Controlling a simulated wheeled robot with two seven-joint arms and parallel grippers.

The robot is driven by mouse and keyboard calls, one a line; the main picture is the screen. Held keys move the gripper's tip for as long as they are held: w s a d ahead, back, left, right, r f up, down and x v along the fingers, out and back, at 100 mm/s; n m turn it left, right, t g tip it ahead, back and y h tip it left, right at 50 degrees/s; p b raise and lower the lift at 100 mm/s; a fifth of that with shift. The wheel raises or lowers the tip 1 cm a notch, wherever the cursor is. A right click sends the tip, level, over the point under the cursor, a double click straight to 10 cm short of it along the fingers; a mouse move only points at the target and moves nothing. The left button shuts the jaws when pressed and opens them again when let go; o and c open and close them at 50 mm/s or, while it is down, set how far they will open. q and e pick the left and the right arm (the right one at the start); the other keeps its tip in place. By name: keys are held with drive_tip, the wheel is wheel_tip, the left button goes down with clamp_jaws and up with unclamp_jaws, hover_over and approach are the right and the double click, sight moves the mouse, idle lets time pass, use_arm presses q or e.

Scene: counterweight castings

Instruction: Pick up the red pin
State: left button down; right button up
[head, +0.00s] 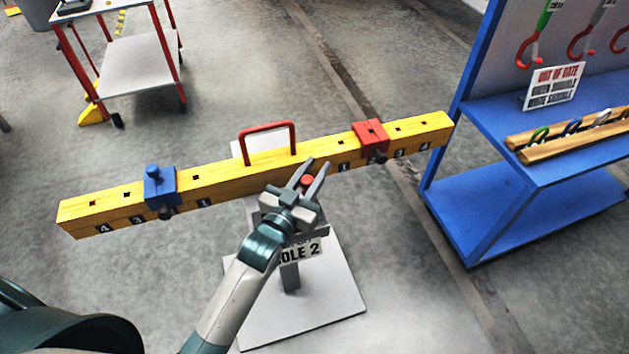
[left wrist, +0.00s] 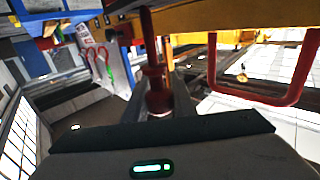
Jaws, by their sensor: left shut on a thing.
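The red pin (head: 307,180) shows its round end between the fingers of my left gripper (head: 314,166) in the head view. My left gripper is shut on it, close to the middle of the yellow beam (head: 228,179). In the left wrist view the red pin (left wrist: 153,72) stands between the fingers, its shaft running up past the beam's edge. Whether its tip is inside the beam I cannot tell. My right gripper is not in view.
The beam carries a blue slider (head: 159,187), a red slider (head: 371,135) and a red handle (head: 266,127). It sits on a stand with a grey base plate (head: 310,315). A blue bench (head: 560,165) stands right, a trolley (head: 138,65) back left. Floor between is clear.

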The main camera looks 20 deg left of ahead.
use_arm(q)
wheel_tip(320, 180, up, 5)
drive_tip(key=shift+b, duration=0.3)
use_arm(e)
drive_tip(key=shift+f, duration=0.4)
use_arm(q)
drive_tip(key=shift+w+d, duration=0.1)
drive_tip(key=shift+w, duration=0.05)
